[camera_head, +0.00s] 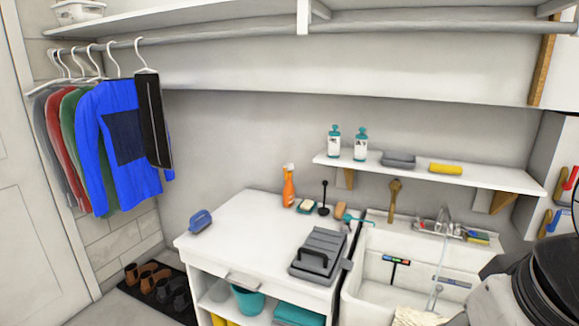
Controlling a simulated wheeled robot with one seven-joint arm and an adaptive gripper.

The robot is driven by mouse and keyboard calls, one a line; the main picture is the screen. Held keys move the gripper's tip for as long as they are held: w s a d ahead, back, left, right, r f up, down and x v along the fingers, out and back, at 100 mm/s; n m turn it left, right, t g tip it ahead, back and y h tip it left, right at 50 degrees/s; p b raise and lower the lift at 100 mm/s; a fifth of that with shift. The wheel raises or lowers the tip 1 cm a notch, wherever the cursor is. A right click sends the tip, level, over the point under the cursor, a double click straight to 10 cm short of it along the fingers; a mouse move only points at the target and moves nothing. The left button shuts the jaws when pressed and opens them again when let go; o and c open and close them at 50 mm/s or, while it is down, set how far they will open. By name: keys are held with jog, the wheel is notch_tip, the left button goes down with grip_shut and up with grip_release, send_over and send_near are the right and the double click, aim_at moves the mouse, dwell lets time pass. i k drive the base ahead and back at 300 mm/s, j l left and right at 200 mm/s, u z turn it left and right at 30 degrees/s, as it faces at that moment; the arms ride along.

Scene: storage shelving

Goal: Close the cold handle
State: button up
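The sink faucet (442,222) stands on the back ledge of the white sink (365,270) at the right. Small handles sit low on either side of its spout. They are too small for me to tell which is the cold one or how it is turned. A thin pale streak runs from the spout down into the basin; it looks like running water. My arm shows as grey and black links at the bottom right, in front of the sink's right side. My gripper is not in view.
A yellow sponge (479,236) lies right of the faucet. A wooden-handled brush (394,200) stands behind the sink. A small shelf (480,177) holding bottles overhangs the faucet. A white counter (235,235) with a grey dustpan-like item (318,255) adjoins on the left.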

aim_at(458, 223)
jog(key=i+l+z, duration=0.15)
jog(key=z, duration=0.3)
jog(key=i+z, duration=0.15)
jog(key=z, duration=0.3)
jog(key=i+z, duration=0.2)
jog(key=z, duration=0.25)
